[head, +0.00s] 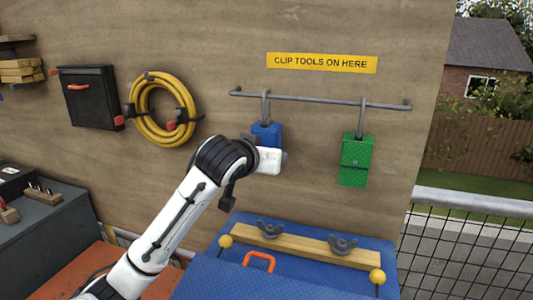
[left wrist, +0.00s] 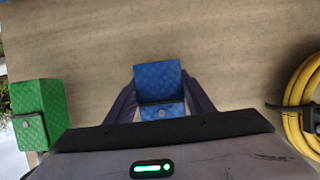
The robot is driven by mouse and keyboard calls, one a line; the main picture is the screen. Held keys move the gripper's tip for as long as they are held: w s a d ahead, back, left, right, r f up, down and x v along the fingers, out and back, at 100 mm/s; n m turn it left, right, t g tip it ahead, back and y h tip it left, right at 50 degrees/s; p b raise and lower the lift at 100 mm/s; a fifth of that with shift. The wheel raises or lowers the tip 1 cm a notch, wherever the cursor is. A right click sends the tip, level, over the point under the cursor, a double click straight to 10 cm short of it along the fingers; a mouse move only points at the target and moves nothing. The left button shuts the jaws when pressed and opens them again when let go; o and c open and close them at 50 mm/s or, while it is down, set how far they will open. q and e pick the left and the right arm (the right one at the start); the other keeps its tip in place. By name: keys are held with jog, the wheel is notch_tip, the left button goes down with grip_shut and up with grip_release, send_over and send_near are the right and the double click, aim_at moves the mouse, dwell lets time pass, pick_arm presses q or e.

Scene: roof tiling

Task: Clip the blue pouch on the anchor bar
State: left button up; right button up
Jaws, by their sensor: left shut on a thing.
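The blue pouch (head: 266,133) is at the anchor bar (head: 310,99), left of the bar's middle, upright. A grey hook above it reaches up to the bar in the head view; whether it bears the pouch's weight I cannot tell. My left gripper (head: 270,156) is shut on the pouch's lower part and hides that part in the head view. In the left wrist view the blue pouch (left wrist: 161,86) sits between the two dark fingers of my left gripper (left wrist: 160,105). My right gripper is not in view.
A green pouch (head: 355,160) hangs on the bar to the right. A yellow sign (head: 321,63) is above the bar. A coiled yellow hose (head: 161,109) hangs at the left. Below is a blue surface (head: 215,283) with a wooden batten (head: 306,246).

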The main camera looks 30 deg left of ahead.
pick_arm(q)
jog(key=o, duration=1.4)
jog(key=shift+o, duration=0.2)
jog(key=shift+f, duration=0.1)
jog(key=v, duration=1)
jog(key=shift+s+b, duration=0.2)
jog(key=shift+b, duration=0.1)
